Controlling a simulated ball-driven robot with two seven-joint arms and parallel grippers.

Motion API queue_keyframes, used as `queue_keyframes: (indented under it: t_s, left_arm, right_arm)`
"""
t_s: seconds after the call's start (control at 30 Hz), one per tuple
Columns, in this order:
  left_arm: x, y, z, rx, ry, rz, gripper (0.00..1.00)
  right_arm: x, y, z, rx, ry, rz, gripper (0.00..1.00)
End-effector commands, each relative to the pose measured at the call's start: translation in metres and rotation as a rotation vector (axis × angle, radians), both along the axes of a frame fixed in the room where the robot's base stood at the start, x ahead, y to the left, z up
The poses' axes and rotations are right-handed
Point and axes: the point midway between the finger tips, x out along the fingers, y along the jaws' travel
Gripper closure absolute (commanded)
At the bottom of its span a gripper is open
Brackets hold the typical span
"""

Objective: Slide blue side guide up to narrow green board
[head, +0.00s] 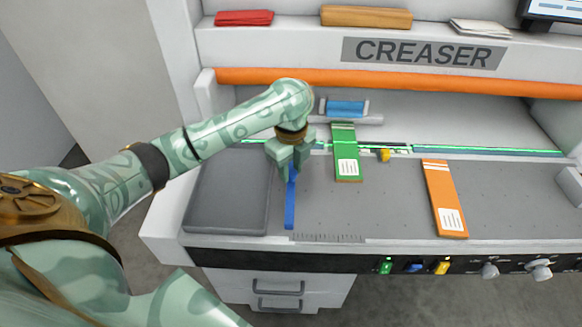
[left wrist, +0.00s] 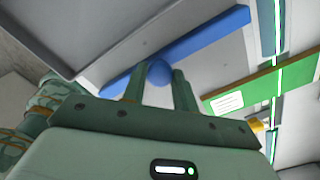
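The blue side guide (head: 290,204) is a long thin bar on the grey bed, and a round blue knob on it shows in the left wrist view (left wrist: 158,71). The narrow green board (head: 345,142) lies to its right, with a white label and stripes, and a strip of bare bed separates them. It also shows in the left wrist view (left wrist: 270,90). My left gripper (head: 291,170) is over the guide's far part, fingers (left wrist: 158,82) on both sides of the knob and appearing to touch it. My right gripper is not in view.
An orange board (head: 443,196) lies farther right. A small yellow piece (head: 384,155) sits right of the green board. A dark grey pad (head: 228,192) is left of the guide. A blue roller (head: 345,108) stands behind, and a green light line crosses the bed.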

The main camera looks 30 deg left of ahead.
Motion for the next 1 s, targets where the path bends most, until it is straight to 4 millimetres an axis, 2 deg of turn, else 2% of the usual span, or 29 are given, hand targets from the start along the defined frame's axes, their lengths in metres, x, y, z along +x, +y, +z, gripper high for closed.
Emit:
queue_keyframes:
  t_s: [0.17, 0.3, 0.5, 0.87, 0.9, 0.97, 1.0]
  left_arm:
    - [0.008, -0.013, 0.004, -0.005, 0.001, 0.004, 1.00]
    - [0.025, -0.043, 0.007, -0.006, -0.001, 0.003, 1.00]
    - [0.044, -0.073, 0.003, -0.003, 0.000, 0.002, 1.00]
    - [0.047, -0.076, 0.000, 0.003, 0.000, 0.001, 1.00]
    - [0.047, -0.076, 0.000, 0.003, 0.000, 0.001, 0.63]
    - [0.047, -0.076, 0.000, 0.003, 0.000, 0.001, 0.50]
    - [0.047, -0.076, 0.000, 0.002, 0.001, 0.001, 0.50]
  right_arm:
    - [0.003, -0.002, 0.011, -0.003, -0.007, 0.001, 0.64]
    - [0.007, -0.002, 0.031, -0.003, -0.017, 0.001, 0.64]
    - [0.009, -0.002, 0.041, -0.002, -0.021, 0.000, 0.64]
    - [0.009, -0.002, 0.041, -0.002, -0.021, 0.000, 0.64]
    - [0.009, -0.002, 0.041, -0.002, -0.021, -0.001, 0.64]
    - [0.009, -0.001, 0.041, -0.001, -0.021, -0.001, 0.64]
    - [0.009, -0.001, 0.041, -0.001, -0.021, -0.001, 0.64]
